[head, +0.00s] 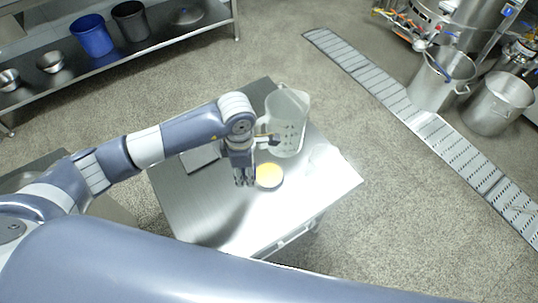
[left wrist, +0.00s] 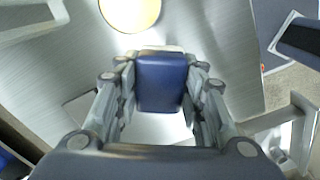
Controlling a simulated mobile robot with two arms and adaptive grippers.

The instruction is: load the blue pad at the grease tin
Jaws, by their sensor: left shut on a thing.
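The grease tin (head: 269,175) is a low round tin with a yellow fill, standing open on the steel table (head: 235,225). It also shows at the top of the left wrist view (left wrist: 130,10). My left gripper (head: 244,183) points down just left of the tin in the head view. In the left wrist view its fingers are shut on the blue pad (left wrist: 162,82), a dark blue block with a pale strip at its far edge. The pad is apart from the yellow surface in that view. In the head view the fingers hide the pad.
A clear measuring jug (head: 288,118) stands on the table behind the tin. A flat grey plate (head: 199,158) lies left of my gripper. The table front is bare. Steel pots (head: 440,80) and a floor drain (head: 375,80) are at right; a shelf with blue bucket (head: 92,36) is back left.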

